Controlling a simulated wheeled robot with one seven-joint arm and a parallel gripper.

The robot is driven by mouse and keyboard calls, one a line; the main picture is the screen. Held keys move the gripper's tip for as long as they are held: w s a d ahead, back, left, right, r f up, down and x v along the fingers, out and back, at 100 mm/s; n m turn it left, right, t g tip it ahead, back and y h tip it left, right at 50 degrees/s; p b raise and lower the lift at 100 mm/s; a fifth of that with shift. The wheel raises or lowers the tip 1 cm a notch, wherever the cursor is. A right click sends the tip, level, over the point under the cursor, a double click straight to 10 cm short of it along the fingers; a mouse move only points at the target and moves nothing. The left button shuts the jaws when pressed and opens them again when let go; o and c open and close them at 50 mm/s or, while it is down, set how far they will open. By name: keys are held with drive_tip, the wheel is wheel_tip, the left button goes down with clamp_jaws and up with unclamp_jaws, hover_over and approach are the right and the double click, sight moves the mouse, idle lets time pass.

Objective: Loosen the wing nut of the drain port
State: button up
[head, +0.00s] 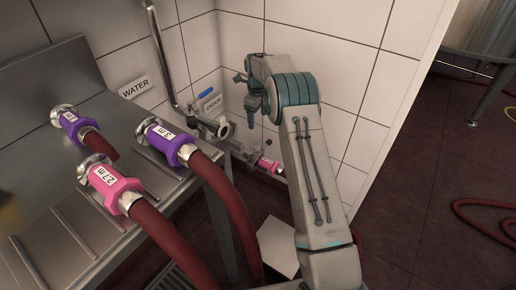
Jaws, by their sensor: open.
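My gripper (252,116) is open and empty at the end of my arm. It points down, just right of the drain port in the picture, with no contact visible. The gap between its fingers is hard to see from here.
A steel bench (50,215) at left holds hoses with purple (168,143) and pink (112,188) couplings. A vertical pipe (163,55) with a blue lever (206,94) stands beside the port. A pink coupling (268,165) sits low by my arm. Floor at right is mostly clear.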

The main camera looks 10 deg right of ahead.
sight(258, 144)
wheel_tip(258, 144, down, 14)
drive_tip(key=b, duration=0.3)
drive_tip(key=shift+w+f, duration=0.1)
drive_tip(key=shift+f, duration=0.05)
drive_tip(key=shift+c, duration=0.3)
drive_tip(key=c, duration=0.9)
